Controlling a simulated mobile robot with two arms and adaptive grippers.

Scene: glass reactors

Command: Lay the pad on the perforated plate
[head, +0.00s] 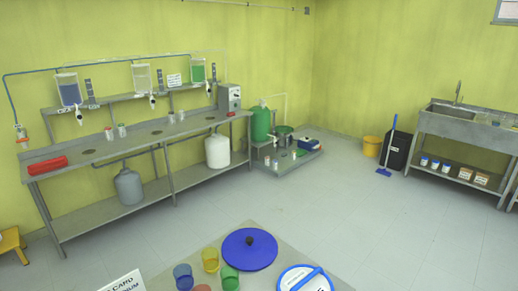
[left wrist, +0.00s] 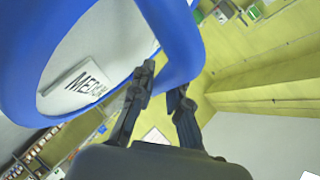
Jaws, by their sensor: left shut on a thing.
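The pad looks like a white round face with a blue rim and a blue bar across it (head: 293,275), at the bottom of the head view, partly cut off by the frame edge. In the left wrist view the blue part of the pad (left wrist: 180,40) is large and close, with a white face bearing letters that start "MED". My left gripper (left wrist: 164,82) is shut on the blue bar in that view. The left gripper does not show in the head view. My right gripper is in neither view. I cannot make out the perforated plate.
A blue lid with a dark knob (head: 250,250) lies beside the pad. Blue (head: 183,277), yellow (head: 211,260) and green (head: 229,278) cups stand left of it, near a printed card (head: 122,284). A steel bench (head: 130,148) lines the left wall.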

